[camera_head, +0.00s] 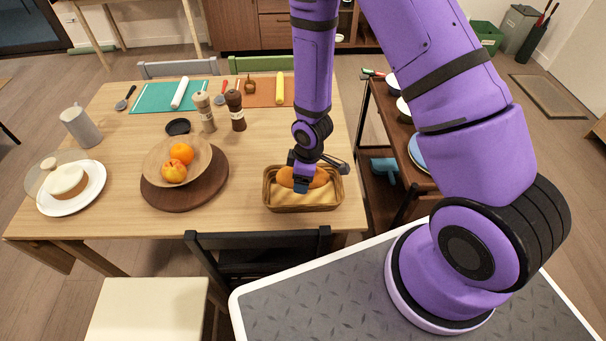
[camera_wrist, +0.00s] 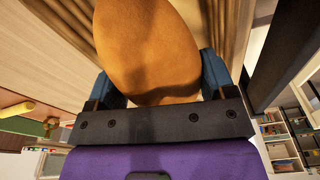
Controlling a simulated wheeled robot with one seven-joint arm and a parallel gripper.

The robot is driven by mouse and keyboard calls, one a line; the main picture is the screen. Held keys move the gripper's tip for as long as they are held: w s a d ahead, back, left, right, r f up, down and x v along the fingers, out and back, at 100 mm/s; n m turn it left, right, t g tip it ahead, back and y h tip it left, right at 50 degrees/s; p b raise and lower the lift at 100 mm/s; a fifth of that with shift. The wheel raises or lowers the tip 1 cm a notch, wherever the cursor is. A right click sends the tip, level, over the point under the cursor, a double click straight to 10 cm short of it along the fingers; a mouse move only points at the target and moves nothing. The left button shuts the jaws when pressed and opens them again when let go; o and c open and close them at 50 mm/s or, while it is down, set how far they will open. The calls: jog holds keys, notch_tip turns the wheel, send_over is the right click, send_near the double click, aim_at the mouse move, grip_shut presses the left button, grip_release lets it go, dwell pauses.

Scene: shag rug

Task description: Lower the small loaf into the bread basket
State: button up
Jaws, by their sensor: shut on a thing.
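The small loaf (camera_head: 319,178) is golden brown and sits between the jaws of my gripper (camera_head: 301,183). In the wrist view the loaf (camera_wrist: 148,45) fills the upper middle, with a blue finger on each side of its near end. The bread basket (camera_head: 302,207) is a brown woven rectangle with a tan lining, at the right front of the wooden table. My gripper and the loaf are over the basket's opening, near its back side. I cannot tell whether the loaf touches the lining. The far end of the loaf is cut off in the wrist view.
A round dark board (camera_head: 215,190) with a wooden fruit bowl (camera_head: 160,172) stands left of the basket. Two mills (camera_head: 236,110) stand behind it. A black chair (camera_head: 258,245) is at the table's front edge. A cart (camera_head: 375,140) stands to the right.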

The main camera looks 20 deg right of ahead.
jog(key=shift+f, duration=2.4)
dwell(1.7)
jog(key=o, duration=0.9)
jog(key=shift+o, duration=0.2)
jog(key=r, duration=0.7)
jog(key=d+r, duration=0.1)
jog(key=r, duration=0.2)
jog(key=shift+s+d+r, duration=0.1)
jog(key=shift+s+r, duration=0.25)
